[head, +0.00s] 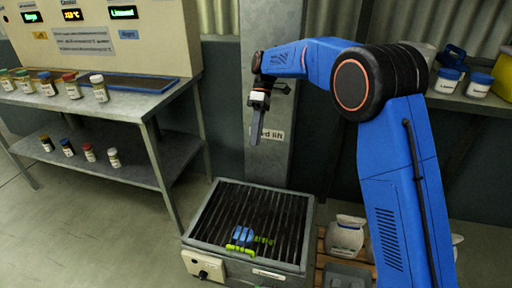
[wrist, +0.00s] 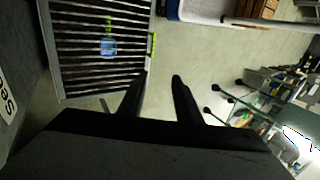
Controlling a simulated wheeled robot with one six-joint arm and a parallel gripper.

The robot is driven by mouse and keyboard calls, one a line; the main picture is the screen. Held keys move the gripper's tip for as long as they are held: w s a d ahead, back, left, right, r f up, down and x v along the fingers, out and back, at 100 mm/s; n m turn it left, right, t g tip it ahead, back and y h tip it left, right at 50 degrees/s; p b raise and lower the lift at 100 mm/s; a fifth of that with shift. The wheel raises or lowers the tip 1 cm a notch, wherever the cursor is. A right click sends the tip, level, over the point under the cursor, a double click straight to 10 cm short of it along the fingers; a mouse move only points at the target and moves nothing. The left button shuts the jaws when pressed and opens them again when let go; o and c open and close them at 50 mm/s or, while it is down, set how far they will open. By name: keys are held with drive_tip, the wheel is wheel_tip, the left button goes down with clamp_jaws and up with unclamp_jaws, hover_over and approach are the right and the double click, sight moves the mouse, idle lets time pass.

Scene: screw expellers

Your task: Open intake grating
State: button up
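The intake grating (head: 227,207), a set of dark parallel bars in a grey frame, lies flat over the grey intake box (head: 232,267). A yellow-green handle (head: 240,249) sits at its front edge. A blue item (head: 243,236) with a green part (head: 264,240) shows at the bars; I cannot tell whether it lies on or under them. My gripper (head: 257,128) is above and behind the grating, apart from it, before the grey column. In the wrist view my gripper (wrist: 161,77) is open and empty. The grating (wrist: 75,66), blue item (wrist: 108,46) and handle (wrist: 153,44) show there at upper left.
A grey column (head: 268,60) with a lift label stands behind the box. A metal bench (head: 120,112) with several small jars is at left. A white sack (head: 345,236) stands on a pallet at right. A shelf with white tubs (head: 447,82) is at far right.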

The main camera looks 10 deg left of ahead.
drive_tip(key=shift+r, duration=0.95)
